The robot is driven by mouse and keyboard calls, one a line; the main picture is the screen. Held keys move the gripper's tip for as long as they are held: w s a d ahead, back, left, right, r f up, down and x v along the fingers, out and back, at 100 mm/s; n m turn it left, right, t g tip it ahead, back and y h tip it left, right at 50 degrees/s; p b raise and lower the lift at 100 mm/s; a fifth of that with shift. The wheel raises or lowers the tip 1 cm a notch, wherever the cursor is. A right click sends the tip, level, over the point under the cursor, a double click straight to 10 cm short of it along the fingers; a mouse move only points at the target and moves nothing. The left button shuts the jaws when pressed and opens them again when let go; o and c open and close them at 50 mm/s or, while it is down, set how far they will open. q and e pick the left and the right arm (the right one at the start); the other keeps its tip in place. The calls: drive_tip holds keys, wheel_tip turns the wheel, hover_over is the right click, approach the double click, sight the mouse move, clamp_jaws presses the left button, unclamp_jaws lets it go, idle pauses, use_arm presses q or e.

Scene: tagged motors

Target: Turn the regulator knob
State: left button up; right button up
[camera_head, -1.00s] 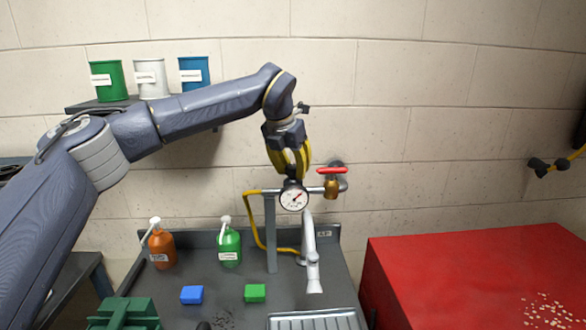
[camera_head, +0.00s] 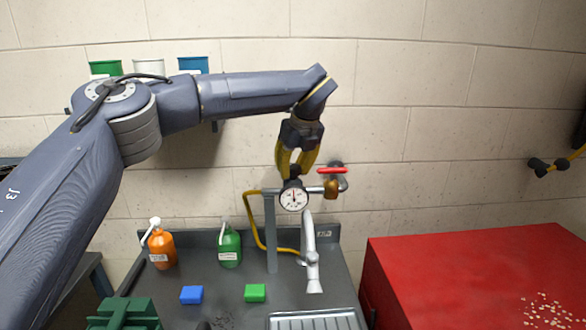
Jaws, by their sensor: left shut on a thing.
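The regulator's round white gauge (camera_head: 294,198) faces me on the pipe above the sink bench. The dark regulator knob (camera_head: 293,178) sits just above the gauge, mostly hidden between the fingers. My left gripper (camera_head: 295,171) comes down from above with its yellow fingers shut on the knob. The gauge needle points about straight up. At the far right edge, part of a dark and yellow gripper (camera_head: 553,165), my right one, shows; its finger opening is unclear.
A red-handled brass valve (camera_head: 331,188) is right of the gauge. A yellow hose (camera_head: 253,222) hangs left of it. Orange (camera_head: 161,248) and green (camera_head: 229,246) bottles, a blue block (camera_head: 192,295) and a green block (camera_head: 255,293) stand on the bench. A red cabinet (camera_head: 450,265) is at right.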

use_arm(q)
drive_tip(key=n, duration=0.2)
drive_tip(key=n+g+y, duration=0.1)
drive_tip(key=n, duration=0.2)
drive_tip(key=shift+y, duration=0.3)
drive_tip(key=shift+f, duration=0.1)
idle(0.3)
drive_tip(key=o, duration=1.3)
drive_tip(key=shift+c, duration=0.2)
drive_tip(key=v, duration=1.2)
drive_tip(key=shift+w, duration=0.3)
drive_tip(key=shift+g, duration=0.3)
